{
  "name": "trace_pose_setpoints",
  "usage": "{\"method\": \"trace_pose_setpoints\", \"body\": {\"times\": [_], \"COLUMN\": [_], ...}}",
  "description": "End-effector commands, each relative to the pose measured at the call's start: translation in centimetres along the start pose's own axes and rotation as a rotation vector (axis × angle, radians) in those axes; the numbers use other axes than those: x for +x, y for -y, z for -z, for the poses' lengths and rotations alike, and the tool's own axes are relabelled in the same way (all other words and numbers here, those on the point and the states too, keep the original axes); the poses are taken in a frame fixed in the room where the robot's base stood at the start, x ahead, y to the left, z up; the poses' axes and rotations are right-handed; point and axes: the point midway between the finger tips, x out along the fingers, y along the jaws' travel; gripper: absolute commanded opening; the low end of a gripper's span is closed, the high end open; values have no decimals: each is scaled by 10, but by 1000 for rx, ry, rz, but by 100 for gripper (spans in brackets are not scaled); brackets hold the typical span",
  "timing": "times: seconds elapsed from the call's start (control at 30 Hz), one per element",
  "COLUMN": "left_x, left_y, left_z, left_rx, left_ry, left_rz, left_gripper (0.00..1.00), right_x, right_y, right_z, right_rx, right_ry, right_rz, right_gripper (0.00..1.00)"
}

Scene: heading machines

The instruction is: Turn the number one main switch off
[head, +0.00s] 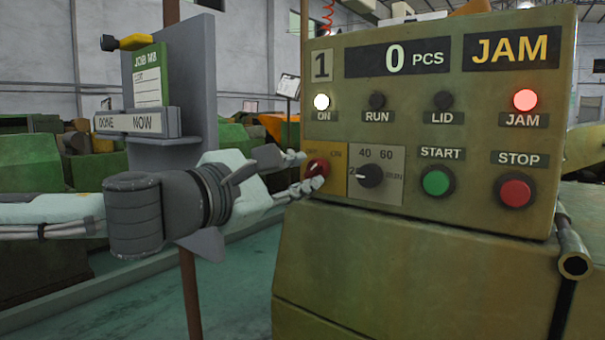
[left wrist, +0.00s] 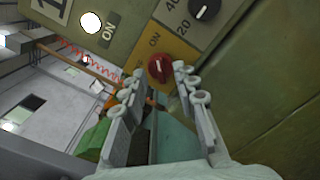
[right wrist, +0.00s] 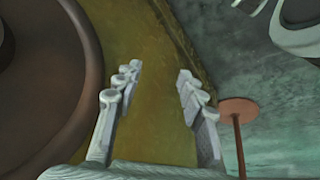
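The number one control panel (head: 450,130) carries a red rotary main switch (head: 317,168) on a yellow plate marked ON. The switch also shows in the left wrist view (left wrist: 159,68), just ahead of the fingertips. My left gripper (head: 307,172) is open, with its fingers above and below the switch in the head view. In the left wrist view (left wrist: 155,85) a finger stands to either side of it; I cannot tell whether they touch it. The white ON lamp (head: 321,101) is lit. My right gripper (right wrist: 158,85) is open and empty, seen only in the right wrist view.
A black speed knob (head: 370,175) sits right beside the switch. The green START button (head: 436,181) and red STOP button (head: 515,193) are further right. The JAM lamp (head: 525,100) glows red. A grey board (head: 200,80) with a job card stands left, close behind my left arm.

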Motion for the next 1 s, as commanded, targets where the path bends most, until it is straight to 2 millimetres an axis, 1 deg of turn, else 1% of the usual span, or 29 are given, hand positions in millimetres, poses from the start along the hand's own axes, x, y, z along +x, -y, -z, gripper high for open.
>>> {"method": "trace_pose_setpoints", "body": {"times": [0.1,0.37,0.6,1.0], "left_x": [7,8,8,8], "left_y": [0,0,0,0], "left_z": [0,0,0,0], "left_rx": [0,-1,-1,-21], "left_ry": [0,0,0,0], "left_rz": [0,0,0,0], "left_gripper": [29,29,0,0], "right_x": [0,0,0,-1], "right_y": [-1,-1,-1,-2], "right_z": [0,-1,0,1], "right_rx": [0,0,1,1], "right_ry": [0,1,0,-4], "right_rz": [-2,-3,-3,-2], "right_gripper": [40,40,40,40]}}
